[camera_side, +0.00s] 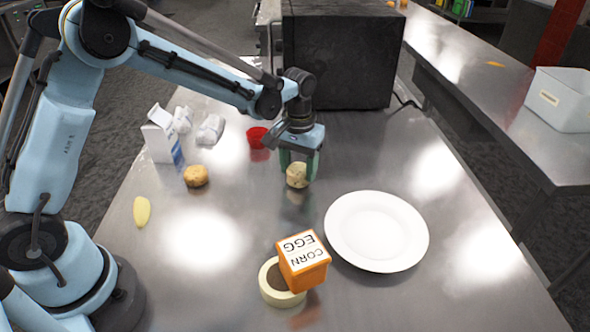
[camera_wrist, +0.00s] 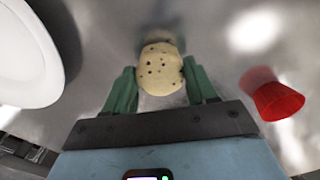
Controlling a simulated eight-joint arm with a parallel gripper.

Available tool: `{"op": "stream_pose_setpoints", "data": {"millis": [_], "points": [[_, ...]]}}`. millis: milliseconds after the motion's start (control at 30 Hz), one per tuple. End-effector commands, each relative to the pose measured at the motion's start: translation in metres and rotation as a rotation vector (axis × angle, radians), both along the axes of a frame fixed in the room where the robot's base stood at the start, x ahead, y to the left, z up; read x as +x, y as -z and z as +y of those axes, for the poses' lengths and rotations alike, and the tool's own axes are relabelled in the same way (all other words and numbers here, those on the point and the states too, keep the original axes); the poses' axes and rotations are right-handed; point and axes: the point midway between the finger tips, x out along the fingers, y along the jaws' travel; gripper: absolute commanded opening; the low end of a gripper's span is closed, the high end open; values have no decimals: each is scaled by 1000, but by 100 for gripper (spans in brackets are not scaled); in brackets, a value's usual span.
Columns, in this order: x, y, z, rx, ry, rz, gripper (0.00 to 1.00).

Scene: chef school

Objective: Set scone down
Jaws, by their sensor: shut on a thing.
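The scone (camera_side: 297,175) is pale and round, and in the wrist view the scone (camera_wrist: 161,69) shows dark specks. My gripper (camera_side: 299,166) has green fingers and is shut on the scone. In the wrist view my gripper (camera_wrist: 162,85) has one finger on each side of it. The scone hangs a little above the metal table, with a blurred reflection below it. The white plate (camera_side: 376,231) lies to the right and nearer the side camera; it is empty.
A red cup (camera_side: 257,137) stands just left of my gripper. A black box-shaped appliance (camera_side: 342,60) stands behind. A brown round item (camera_side: 196,176), a carton (camera_side: 161,137) and a yellow piece (camera_side: 141,211) lie left.

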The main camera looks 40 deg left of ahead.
Motion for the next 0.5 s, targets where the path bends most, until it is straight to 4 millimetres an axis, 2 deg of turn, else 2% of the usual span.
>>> {"op": "stream_pose_setpoints", "data": {"millis": [400,433,500], "points": [[0,5,0,0,0,0,26],[0,5,0,0,0,0,61],[0,5,0,0,0,0,72]]}}
